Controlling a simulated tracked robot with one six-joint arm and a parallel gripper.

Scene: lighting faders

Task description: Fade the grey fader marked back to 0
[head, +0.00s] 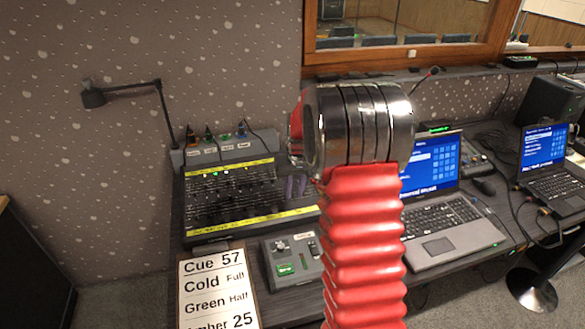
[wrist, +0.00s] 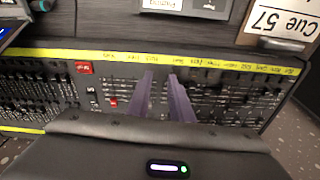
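The lighting desk (head: 232,200) stands on the dark bench left of my arm, with rows of small faders between two yellow label strips. In the wrist view the desk (wrist: 60,95) appears upside down, and the strip's words are too small to read surely. I cannot tell which fader is the grey one marked back. My gripper (wrist: 161,76) has two purple fingers, apart with nothing seen between them. They are over the fader panel near the label strip, and I cannot tell whether they touch it. In the head view my gripper (head: 296,186) is at the desk's right end.
A cue card (head: 215,288) reads Cue 57, Cold Full, Green Half, Amber 25. A small control box (head: 293,258) sits in front of the desk. A laptop (head: 440,215) stands to the right, partly behind my arm. A black lamp (head: 125,90) arches behind the desk.

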